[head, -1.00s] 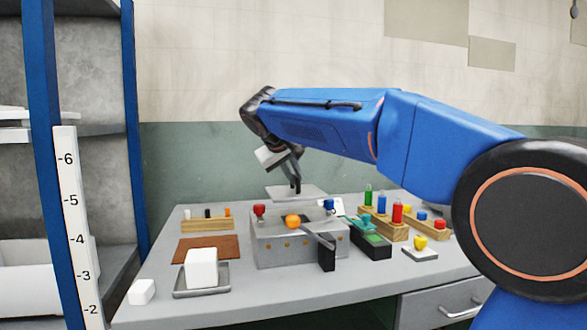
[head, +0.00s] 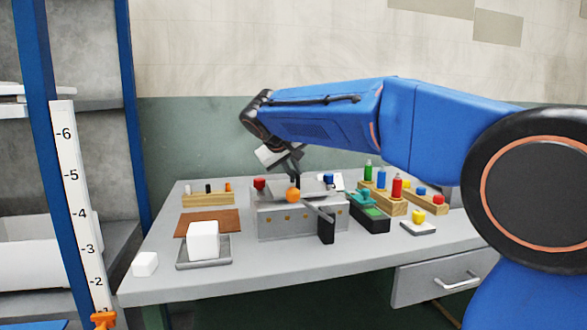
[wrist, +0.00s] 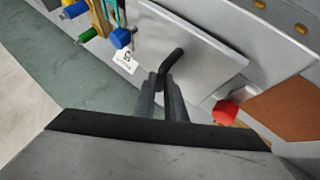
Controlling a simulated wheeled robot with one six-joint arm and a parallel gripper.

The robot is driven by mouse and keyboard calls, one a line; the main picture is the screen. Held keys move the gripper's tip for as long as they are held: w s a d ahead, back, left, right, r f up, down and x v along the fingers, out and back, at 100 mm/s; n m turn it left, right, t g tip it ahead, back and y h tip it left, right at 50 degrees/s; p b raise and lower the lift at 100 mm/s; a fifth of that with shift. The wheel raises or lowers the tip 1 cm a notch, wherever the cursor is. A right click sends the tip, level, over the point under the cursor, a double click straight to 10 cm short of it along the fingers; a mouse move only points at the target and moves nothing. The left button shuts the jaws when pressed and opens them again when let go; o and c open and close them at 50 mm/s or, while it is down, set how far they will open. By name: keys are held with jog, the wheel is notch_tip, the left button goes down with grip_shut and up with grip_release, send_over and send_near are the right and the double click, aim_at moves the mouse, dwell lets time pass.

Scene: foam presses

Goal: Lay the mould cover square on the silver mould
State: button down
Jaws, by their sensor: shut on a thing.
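The silver mould (head: 270,222) is a grey metal box with brass dots along its front, in the middle of the bench. The mould cover (wrist: 205,62) is a flat grey plate with a black bent handle (wrist: 171,64). My gripper (wrist: 165,88) is shut on that handle. In the head view my gripper (head: 297,180) points down over the mould, with the cover (head: 268,188) at the mould's top. In the wrist view the plate's long edge runs roughly parallel to the mould's edge. I cannot tell whether the cover rests on it.
A red knob (head: 259,183), an orange ball (head: 292,195) and a dark lever (head: 326,230) are at the mould. A white block (head: 203,240) stands on a tray at left. A teal-topped device (head: 370,218) and bottle racks (head: 384,201) stand close at right.

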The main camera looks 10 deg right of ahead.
jog(key=shift+f, duration=0.5)
dwell(0.6)
jog(key=c, duration=1.7)
grip_release()
jog(key=shift+c, duration=0.2)
